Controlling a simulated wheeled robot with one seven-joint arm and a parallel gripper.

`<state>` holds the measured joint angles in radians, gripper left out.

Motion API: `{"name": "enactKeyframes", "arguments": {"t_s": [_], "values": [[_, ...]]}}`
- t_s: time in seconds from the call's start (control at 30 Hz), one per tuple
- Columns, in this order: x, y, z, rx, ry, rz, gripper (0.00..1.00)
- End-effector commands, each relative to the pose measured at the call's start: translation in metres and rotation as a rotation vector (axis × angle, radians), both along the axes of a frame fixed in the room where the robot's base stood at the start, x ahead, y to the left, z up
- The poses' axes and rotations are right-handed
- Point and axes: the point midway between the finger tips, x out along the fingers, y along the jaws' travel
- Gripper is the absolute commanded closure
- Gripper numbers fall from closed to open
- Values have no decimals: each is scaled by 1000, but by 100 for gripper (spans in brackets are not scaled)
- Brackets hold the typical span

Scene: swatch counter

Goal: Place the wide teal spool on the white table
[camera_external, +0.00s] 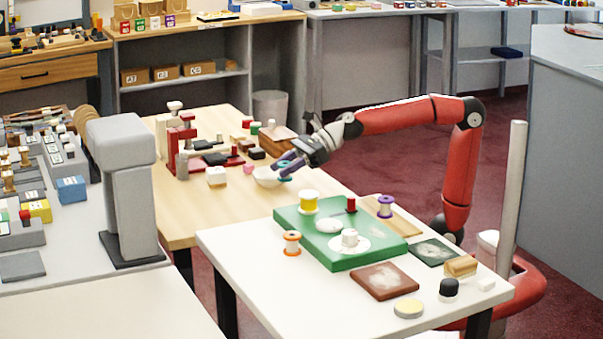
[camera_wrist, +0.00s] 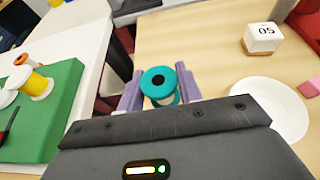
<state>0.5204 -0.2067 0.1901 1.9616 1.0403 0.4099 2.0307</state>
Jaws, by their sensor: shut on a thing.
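The wide teal spool (camera_wrist: 158,84) is between the lilac fingers of my gripper (camera_wrist: 158,92) in the wrist view, with its round top and dark centre hole facing the camera. In the external view my gripper (camera_external: 287,166) is shut on the teal spool (camera_external: 285,177), over the wooden table, beside the white bowl. The spool is partly hidden there, and its height above the wood is hard to tell. The white table (camera_external: 262,278) stands in front of the wooden table in the external view. It shows at the left of the wrist view (camera_wrist: 82,38).
A green board (camera_external: 350,263) fills much of the white table, bearing a yellow spool (camera_external: 308,203) and other items. An orange spool (camera_external: 292,245), purple spool (camera_external: 385,207) and brown tile (camera_external: 384,281) surround it. The white table's front left is bare. A white bowl (camera_external: 266,178) sits on the wood.

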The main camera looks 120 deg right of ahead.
Motion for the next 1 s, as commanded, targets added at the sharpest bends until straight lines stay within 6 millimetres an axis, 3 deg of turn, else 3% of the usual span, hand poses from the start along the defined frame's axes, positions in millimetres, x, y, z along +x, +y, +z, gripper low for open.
{"name": "enactKeyframes", "arguments": {"t_s": [0.2, 0.4, 0.57, 0.83, 1.0], "values": [[-13, 25, -8, 0, -2, -31, 90], [-13, 63, -7, -1, -3, -33, 90], [-13, 82, -10, 1, 0, -31, 90], [-8, 75, -2, 2, -1, -34, 90], [12, 34, 36, 3, -3, -46, 90]]}}
